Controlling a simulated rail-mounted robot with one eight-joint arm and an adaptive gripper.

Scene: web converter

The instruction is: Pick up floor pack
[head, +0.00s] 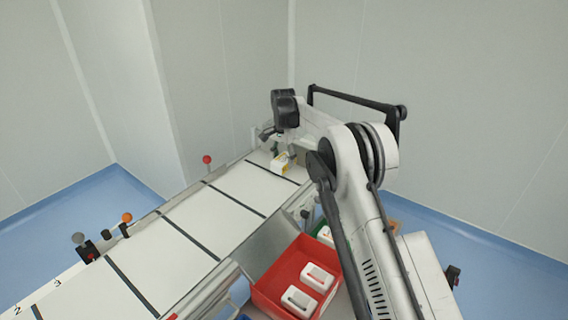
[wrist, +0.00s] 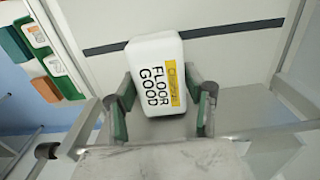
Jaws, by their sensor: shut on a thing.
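The floor pack (wrist: 156,72) is a white block with rounded corners, black "FLOOR GOOD" lettering and a yellow label strip. In the wrist view it is between the two green-padded fingers of my gripper (wrist: 164,92), which is shut on it. In the head view the pack (head: 281,163) shows small at the far end of the white conveyor (head: 232,187), below my arm's end.
A red bin (head: 268,292) with white packs stands beside the conveyor, front right. A green bin (head: 318,228) is behind it, partly hidden by my arm. Knobbed levers (head: 207,160) line the conveyor's left edge. Most of the belt is clear.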

